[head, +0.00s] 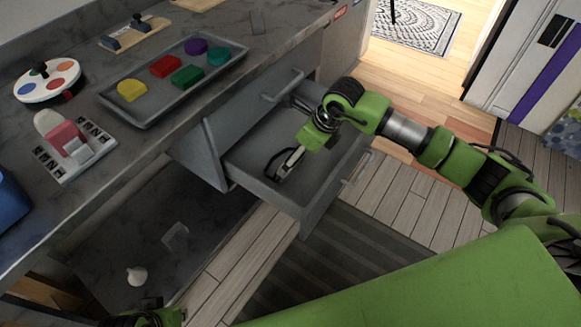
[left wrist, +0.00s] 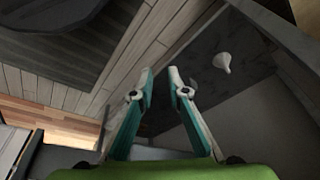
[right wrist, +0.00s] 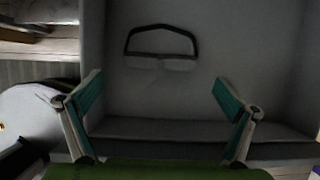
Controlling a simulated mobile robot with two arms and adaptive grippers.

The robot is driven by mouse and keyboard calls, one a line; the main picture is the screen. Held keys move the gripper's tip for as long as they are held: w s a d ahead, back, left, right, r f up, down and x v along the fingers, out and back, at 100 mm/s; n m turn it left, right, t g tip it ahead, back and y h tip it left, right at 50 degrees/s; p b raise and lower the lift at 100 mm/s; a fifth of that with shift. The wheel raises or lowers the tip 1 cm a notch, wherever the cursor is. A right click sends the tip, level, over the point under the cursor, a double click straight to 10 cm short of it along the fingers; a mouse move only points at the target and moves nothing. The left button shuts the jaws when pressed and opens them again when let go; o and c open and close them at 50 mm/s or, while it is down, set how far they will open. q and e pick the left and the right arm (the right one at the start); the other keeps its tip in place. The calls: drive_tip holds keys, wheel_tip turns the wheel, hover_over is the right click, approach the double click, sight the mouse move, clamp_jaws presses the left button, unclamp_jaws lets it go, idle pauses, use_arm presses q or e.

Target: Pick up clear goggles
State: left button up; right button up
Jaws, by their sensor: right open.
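The clear goggles (right wrist: 160,60) lie on the floor of the open grey drawer (right wrist: 225,30), in the right wrist view. They have a dark curved frame and pale, see-through lenses. My right gripper (right wrist: 158,93) is open and empty, its fingers spread wide on either side below the goggles in that view. In the head view my right gripper (head: 286,166) reaches down into the drawer, and I cannot make out the goggles there. My left gripper (left wrist: 161,70) is empty, with a narrow gap between its fingertips, away from the drawer over a low dark surface.
The counter (head: 225,22) above the drawer holds a grey tray (head: 150,108) of coloured pieces, a round palette (head: 48,82) and a pink-and-white device (head: 70,140). The drawer's walls surround the goggles. A small white object (head: 136,276) sits on the low dark surface.

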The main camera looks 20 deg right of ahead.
drive_tip(key=shift+x, duration=1.2)
drive_tip(key=b+x, duration=0.1)
drive_tip(key=x, duration=0.3)
drive_tip(key=shift+w+f, duration=0.25)
drive_tip(key=shift+f, duration=0.15)
use_arm(q)
drive_tip(key=v, duration=0.4)
drive_tip(key=shift+r, duration=0.1)
use_arm(e)
drive_tip(key=c, duration=0.8)
